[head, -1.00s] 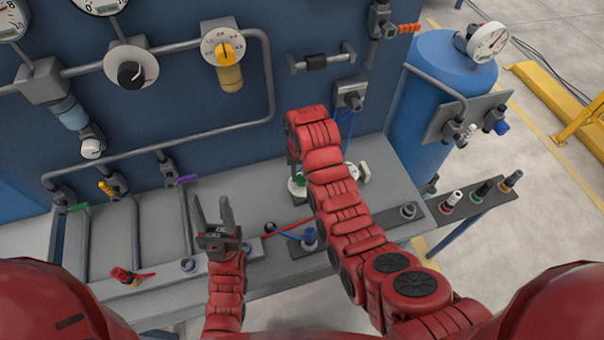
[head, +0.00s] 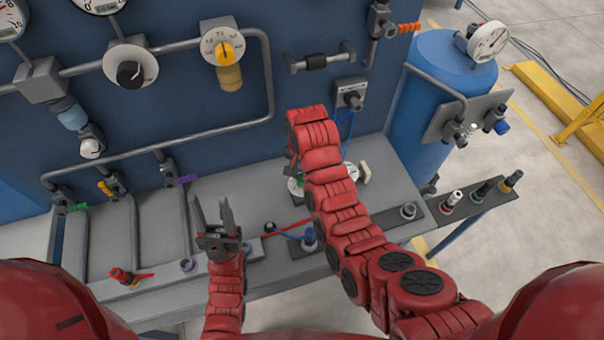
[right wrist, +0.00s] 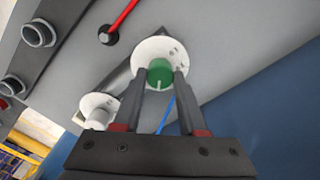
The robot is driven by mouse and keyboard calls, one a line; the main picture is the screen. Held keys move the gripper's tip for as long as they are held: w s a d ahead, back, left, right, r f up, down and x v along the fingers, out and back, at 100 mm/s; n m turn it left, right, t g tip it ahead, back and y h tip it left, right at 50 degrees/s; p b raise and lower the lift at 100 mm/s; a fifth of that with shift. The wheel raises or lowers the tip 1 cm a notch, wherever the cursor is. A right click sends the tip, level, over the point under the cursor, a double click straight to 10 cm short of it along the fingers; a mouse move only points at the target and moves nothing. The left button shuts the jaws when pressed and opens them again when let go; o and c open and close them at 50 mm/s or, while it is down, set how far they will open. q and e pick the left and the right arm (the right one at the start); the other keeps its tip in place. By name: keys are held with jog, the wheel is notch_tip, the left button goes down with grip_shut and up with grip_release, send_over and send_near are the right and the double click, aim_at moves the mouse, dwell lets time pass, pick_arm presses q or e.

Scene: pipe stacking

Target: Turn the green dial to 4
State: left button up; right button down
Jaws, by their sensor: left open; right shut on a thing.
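The green dial (right wrist: 160,72) sits on a round white plate (right wrist: 150,50) with small dark markings, seen in the right wrist view. My right gripper (right wrist: 162,80) has one finger on each side of the dial and is shut on it. The numbers on the plate are too small to read. In the head view my right forearm covers most of the dial, and only a bit of its white plate (head: 294,187) shows. My left gripper (head: 222,218) is open and empty above the front of the bench, fingers pointing up.
A white knob on another white plate (right wrist: 97,112) stands close beside the dial. A red cable (right wrist: 122,18) and a blue cable (right wrist: 167,113) run nearby. Pipes with coloured valves (head: 108,186) stand on the left of the bench. A blue tank (head: 428,110) stands at the right.

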dwell(0.3)
jog(key=shift+c, duration=2.3)
grip_release()
notch_tip(320, 180, up, 17)
jog(key=p, duration=1)
jog(key=shift+r+p, duration=0.2)
jog(key=shift+p, duration=0.1)
